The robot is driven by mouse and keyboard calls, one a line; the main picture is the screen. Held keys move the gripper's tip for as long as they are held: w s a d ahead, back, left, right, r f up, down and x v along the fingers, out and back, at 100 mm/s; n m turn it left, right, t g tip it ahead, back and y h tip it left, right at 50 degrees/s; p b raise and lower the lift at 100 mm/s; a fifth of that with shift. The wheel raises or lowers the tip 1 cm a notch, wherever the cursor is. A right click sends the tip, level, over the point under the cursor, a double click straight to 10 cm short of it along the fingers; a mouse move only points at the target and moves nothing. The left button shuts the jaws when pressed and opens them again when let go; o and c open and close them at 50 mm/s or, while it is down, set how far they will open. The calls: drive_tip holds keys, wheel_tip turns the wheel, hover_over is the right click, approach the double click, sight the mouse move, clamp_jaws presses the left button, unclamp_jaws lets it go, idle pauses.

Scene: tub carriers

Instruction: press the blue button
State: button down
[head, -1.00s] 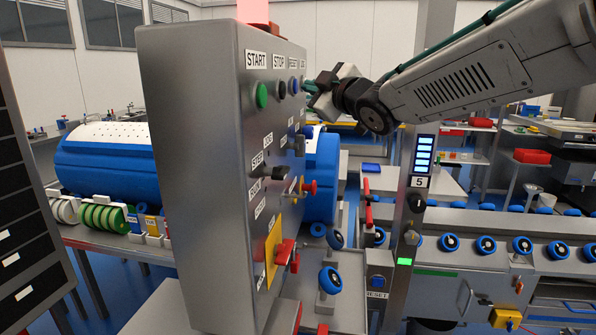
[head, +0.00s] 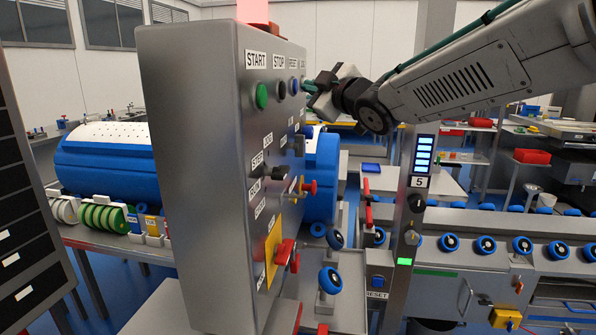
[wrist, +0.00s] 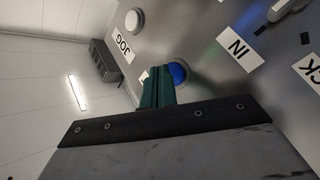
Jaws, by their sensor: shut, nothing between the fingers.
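The blue button (head: 294,87) is on the front of a grey control box (head: 190,180), third in the top row under a RESET label. A green START button (head: 262,95) and a dark STOP button (head: 282,89) are to its left. My gripper (head: 308,87) is shut and empty, with its tip close to the panel just right of the blue button. In the wrist view the teal fingers (wrist: 157,88) overlap the left part of the blue button (wrist: 179,73). I cannot tell whether they touch it.
A white button (wrist: 134,20) beside a JOG label is near the blue one. Switches, a red-handled knob (head: 308,188) and a red rotary handle (head: 285,252) stick out lower on the panel. Another blue button (head: 377,282) is on a separate post marked RESET.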

drive_tip(key=shift+a, duration=0.4)
drive_tip(key=shift+w, duration=0.1)
idle(0.3)
drive_tip(key=shift+d, duration=0.45)
drive_tip(key=s+d, duration=0.1)
drive_tip(key=d, duration=0.5)
drive_tip(key=shift+s, duration=0.2)
drive_tip(key=shift+a, duration=0.1)
idle(0.4)
